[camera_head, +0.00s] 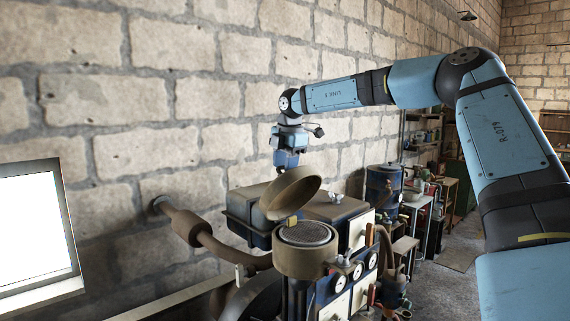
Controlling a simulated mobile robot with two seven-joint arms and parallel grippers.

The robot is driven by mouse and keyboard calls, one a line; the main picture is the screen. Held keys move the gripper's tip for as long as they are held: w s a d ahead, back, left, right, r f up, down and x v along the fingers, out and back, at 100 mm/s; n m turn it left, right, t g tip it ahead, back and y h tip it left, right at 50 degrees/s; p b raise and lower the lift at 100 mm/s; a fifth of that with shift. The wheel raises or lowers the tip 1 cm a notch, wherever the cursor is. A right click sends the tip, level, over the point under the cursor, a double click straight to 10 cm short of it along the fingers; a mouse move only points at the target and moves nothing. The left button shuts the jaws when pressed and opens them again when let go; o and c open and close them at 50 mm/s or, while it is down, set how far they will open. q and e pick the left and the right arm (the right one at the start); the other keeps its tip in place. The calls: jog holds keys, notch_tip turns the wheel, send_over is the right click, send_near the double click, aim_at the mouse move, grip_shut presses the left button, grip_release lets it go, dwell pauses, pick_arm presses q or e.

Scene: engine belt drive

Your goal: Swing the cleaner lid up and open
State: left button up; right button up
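The cleaner lid (291,193) is a round tan cap, tilted up off the round cleaner body (304,262). Its near lower edge is close to the body's rim, by a small yellow tab (292,221). The grey mesh (306,234) inside the body shows. My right gripper (282,172) points down at the lid's raised upper edge, very close to it or touching it. Its fingers are small and partly hidden, so I cannot tell whether they are open or grip the lid. My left gripper is out of view.
A dark box-shaped tank (247,217) stands behind and left of the cleaner. A rusty pipe (213,240) runs from the brick wall to the engine. Gauges (339,283) face the front. A blue drum (383,188) and benches stand at the back right.

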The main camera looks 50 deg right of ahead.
jog(key=shift+s+r, duration=0.1)
jog(key=shift+r, duration=0.15)
notch_tip(320, 180, up, 13)
jog(key=s+b, duration=0.2)
jog(key=shift+s+a, duration=0.15)
jog(key=shift+s, duration=0.15)
jog(key=shift+r, duration=0.1)
